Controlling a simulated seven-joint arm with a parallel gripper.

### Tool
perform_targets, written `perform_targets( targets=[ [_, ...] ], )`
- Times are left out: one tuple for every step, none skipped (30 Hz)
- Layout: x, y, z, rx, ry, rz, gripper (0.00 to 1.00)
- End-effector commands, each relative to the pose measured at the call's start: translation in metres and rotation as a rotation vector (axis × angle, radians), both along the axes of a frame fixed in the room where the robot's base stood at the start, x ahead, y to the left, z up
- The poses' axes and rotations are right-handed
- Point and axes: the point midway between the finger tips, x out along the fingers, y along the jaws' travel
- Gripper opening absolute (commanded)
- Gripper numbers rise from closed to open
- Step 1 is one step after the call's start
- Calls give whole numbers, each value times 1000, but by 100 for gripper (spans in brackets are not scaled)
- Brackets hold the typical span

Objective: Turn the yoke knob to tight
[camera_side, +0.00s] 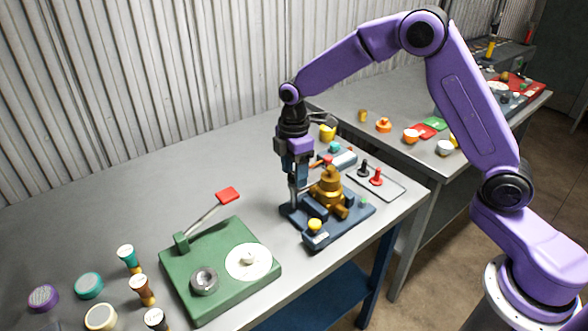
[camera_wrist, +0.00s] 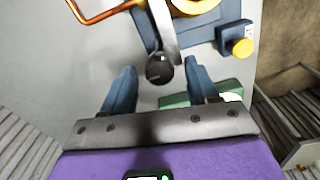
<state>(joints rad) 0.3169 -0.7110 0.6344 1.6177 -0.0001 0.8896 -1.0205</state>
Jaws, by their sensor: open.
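The dark round yoke knob (camera_wrist: 159,70) shows in the wrist view, at the end of a grey bar, with a small light mark on its face. My gripper (camera_wrist: 157,66) is open, with one blue finger on each side of the knob and visible gaps between. I cannot tell how far the knob is in depth from the fingertips. In the side view my gripper (camera_side: 294,176) points down at the left end of the blue fixture (camera_side: 318,238), beside the brass valve body (camera_side: 329,190). The knob cannot be made out there.
A yellow button (camera_side: 315,225) sits at the fixture's front. A grey tray with black and red pegs (camera_side: 376,177) stands right. A green board with a red-handled lever (camera_side: 228,195) stands left.

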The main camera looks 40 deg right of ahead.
Motion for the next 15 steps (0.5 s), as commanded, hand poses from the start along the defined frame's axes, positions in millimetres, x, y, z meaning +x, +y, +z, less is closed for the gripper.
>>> perform_targets(
  targets=[
    [0, 0, 0, 0, 0, 0, 53],
    [0, 0, 0, 0, 0, 0, 43],
    [0, 0, 0, 0, 0, 0, 30],
    [0, 0, 0, 0, 0, 0, 20],
    [0, 0, 0, 0, 0, 0, 10],
    [0, 0, 0, 0, 0, 0, 3],
    [0, 0, 0, 0, 0, 0, 3],
    [0, 0, 0, 0, 0, 0, 3],
    [0, 0, 0, 0, 0, 0, 3],
    [0, 0, 0, 0, 0, -1, 3],
    [0, 0, 0, 0, 0, -3, 3],
    [0, 0, 0, 0, 0, -7, 3],
    [0, 0, 0, 0, 0, -11, 3],
    [0, 0, 0, 0, 1, -17, 3],
    [0, 0, 0, 0, 1, -27, 3]
  ],
)
